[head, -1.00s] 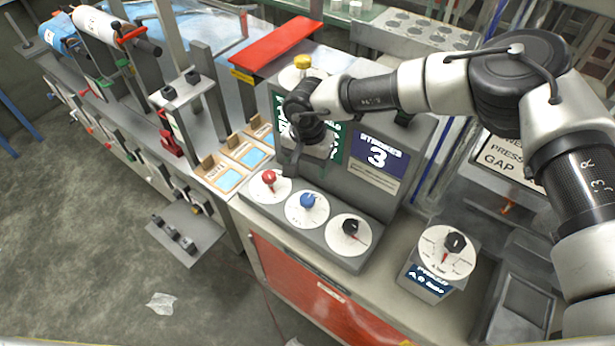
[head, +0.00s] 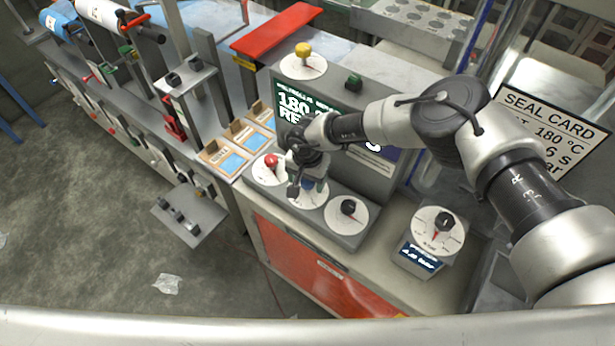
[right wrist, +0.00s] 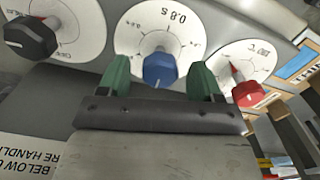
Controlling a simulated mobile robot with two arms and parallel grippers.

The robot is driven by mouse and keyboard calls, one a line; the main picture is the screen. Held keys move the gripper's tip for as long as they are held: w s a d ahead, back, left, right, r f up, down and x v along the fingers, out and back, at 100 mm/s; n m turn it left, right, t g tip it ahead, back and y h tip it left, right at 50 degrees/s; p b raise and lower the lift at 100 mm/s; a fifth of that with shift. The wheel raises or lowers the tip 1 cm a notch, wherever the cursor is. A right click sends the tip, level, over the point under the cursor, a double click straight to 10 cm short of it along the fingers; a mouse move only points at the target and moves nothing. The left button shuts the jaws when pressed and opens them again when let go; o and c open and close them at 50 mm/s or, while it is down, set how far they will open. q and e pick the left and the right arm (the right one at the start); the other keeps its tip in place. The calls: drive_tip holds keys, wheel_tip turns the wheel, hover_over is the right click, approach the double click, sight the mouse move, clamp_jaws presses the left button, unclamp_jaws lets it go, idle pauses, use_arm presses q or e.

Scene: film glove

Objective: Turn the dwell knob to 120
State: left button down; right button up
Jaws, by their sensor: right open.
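My right gripper (head: 305,182) is open just in front of the sloped panel, over the blue knob (head: 316,184). In the right wrist view the blue knob (right wrist: 160,70) shows between the green fingertips (right wrist: 160,78), with a gap on each side. Its white dial (right wrist: 165,18) carries the mark 0.8 s. A red knob (head: 271,161) sits on the dial to its left; in the right wrist view the red knob (right wrist: 250,94) has a dial marked 100 °C. I cannot read the word dwell on any dial. My left gripper is not in view.
A black knob (head: 348,207) sits right of the blue one. Another black knob (head: 443,221) stands on a separate box. A yellow knob (head: 303,50) tops the display housing. A seal card (head: 545,125) stands at right, partly hidden by my arm.

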drive_tip(key=shift+c, duration=1.6)
drive_tip(key=c, duration=0.6)
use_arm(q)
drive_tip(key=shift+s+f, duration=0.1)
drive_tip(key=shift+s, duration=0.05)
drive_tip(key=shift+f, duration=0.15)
